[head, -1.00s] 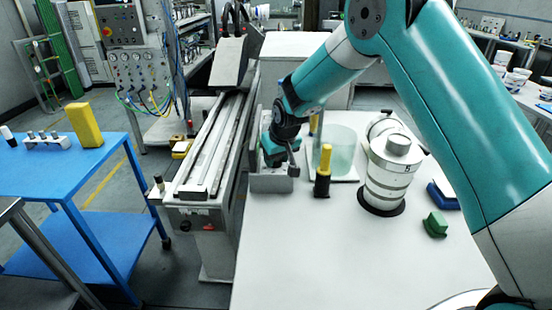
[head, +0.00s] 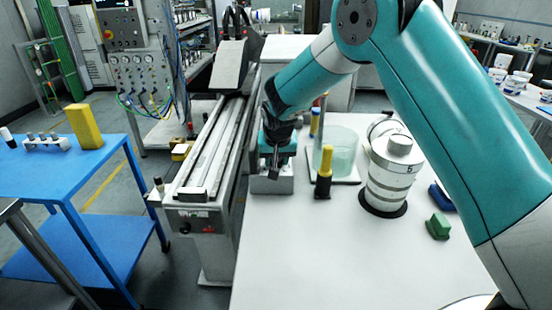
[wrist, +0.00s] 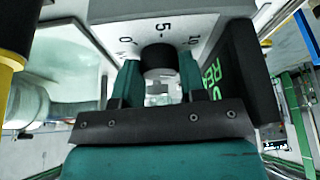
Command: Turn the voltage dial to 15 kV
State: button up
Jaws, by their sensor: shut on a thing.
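The voltage dial (wrist: 158,60) is a dark round knob on a light grey panel (wrist: 105,10) in the wrist view. The panel carries the marks 0, 5 and 10; no 15 mark is visible, and I cannot read a pointer on the knob. My gripper (wrist: 159,76) has its two teal fingers on either side of the knob, shut on it. In the head view my gripper (head: 276,160) is at the small grey box (head: 272,184), and the dial itself is hidden there.
A black display (wrist: 245,65) with green letters is right of the fingers. The front white tabletop is clear.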

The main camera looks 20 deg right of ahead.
jog(key=o, duration=0.9)
jog(key=shift+r, duration=0.1)
jog(key=b+v, duration=0.2)
jog(key=v, duration=1.5)
jog(key=shift+r+b, duration=0.1)
jog(key=shift+b, duration=0.2)
jog(key=shift+s, duration=0.1)
jog(key=s+a+f+n+g+y, duration=0.1)
jog(key=s+n, duration=0.2)
jog(key=s, duration=0.7)
jog(key=s+a+n+g+y, duration=0.1)
jog(key=s+n+g+y, duration=0.1)
jog(key=s, duration=0.9)
jog(key=s+a+f+n+g+y, duration=0.1)
jog(key=s+n, duration=0.3)
jog(key=s, duration=0.7)
jog(key=shift+s+a+f+y, duration=0.2)
jog(key=shift+f+y, duration=0.1)
jog(key=shift+y, duration=0.2)
